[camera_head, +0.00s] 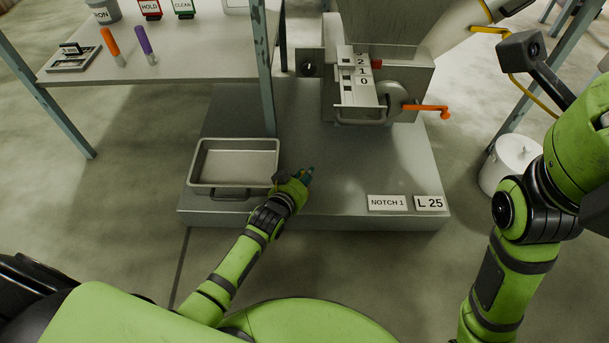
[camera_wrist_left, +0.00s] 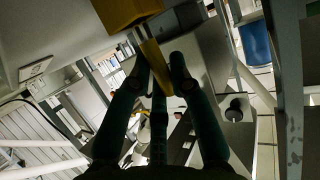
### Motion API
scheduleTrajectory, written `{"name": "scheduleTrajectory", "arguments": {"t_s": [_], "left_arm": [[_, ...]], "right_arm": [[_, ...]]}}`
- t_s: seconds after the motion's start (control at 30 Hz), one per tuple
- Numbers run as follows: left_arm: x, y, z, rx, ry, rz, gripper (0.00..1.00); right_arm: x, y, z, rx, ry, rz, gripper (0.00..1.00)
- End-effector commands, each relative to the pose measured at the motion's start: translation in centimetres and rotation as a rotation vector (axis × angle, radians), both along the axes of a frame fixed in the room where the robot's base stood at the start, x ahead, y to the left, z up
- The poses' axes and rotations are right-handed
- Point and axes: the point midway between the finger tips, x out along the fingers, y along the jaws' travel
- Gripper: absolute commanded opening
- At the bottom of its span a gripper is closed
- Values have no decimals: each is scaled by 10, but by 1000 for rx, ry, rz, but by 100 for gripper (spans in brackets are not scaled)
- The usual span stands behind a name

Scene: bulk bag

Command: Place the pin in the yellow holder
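My left gripper (camera_head: 308,174) is low over the grey platform, just right of the metal tray. In the left wrist view its dark fingers (camera_wrist_left: 160,58) stand apart at the tips, with a narrow yellow piece (camera_wrist_left: 156,68) showing between them. I cannot tell whether they touch or grip that piece. A larger yellow block (camera_wrist_left: 124,8) shows above it at the top edge; I cannot tell whether it is the yellow holder. I cannot make out the pin. My right arm (camera_head: 520,250) shows at the right; its gripper is out of view.
An empty metal tray (camera_head: 235,188) sits on the platform (camera_head: 330,208). Behind stands a grey machine with a number plate (camera_head: 362,84) and an orange-handled crank (camera_head: 428,109). A table (camera_head: 190,62) is at the back left. A white bucket (camera_head: 507,160) is at the right.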

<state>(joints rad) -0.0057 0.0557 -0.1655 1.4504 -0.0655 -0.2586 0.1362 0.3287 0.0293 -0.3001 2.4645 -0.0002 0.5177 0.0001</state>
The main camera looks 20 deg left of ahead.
Motion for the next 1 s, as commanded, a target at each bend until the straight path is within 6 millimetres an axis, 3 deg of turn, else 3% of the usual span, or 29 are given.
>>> {"name": "scheduleTrajectory", "arguments": {"t_s": [0.47,0.7,1.0], "left_arm": [[-2,0,5,0,1,0,43],[-36,5,23,1,4,1,43],[-89,11,44,0,3,0,43]], "right_arm": [[-1,0,4,1,-4,0,40],[16,-2,-8,1,97,3,40],[24,-4,-27,7,205,9,40]]}}
